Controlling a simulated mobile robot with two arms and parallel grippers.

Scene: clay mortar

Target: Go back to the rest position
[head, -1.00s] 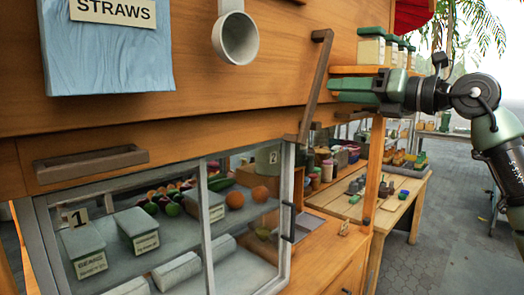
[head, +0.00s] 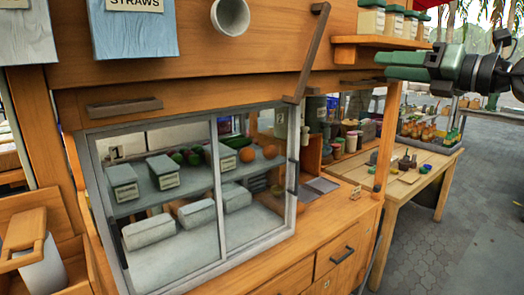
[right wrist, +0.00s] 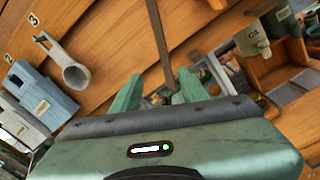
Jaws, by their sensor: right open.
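My right gripper (head: 392,66) is at the upper right of the head view, level with the stall's small upper shelf (head: 375,41). Its green jaws point left. In the right wrist view, its two green fingers (right wrist: 158,94) stand apart with nothing held between them. My left gripper is in neither view. I cannot pick out a clay mortar with certainty; small dark items (head: 405,161) on the wooden table (head: 428,172) are too small to tell.
The wooden stall has a glass-fronted cabinet (head: 218,190) with boxes and fruit, a slanted brown bar (head: 312,55), a hanging white cup (head: 230,16) and a blue STRAWS holder (head: 133,34). Lidded jars (head: 371,19) stand on the upper shelf. Open paving (head: 480,200) lies at the right.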

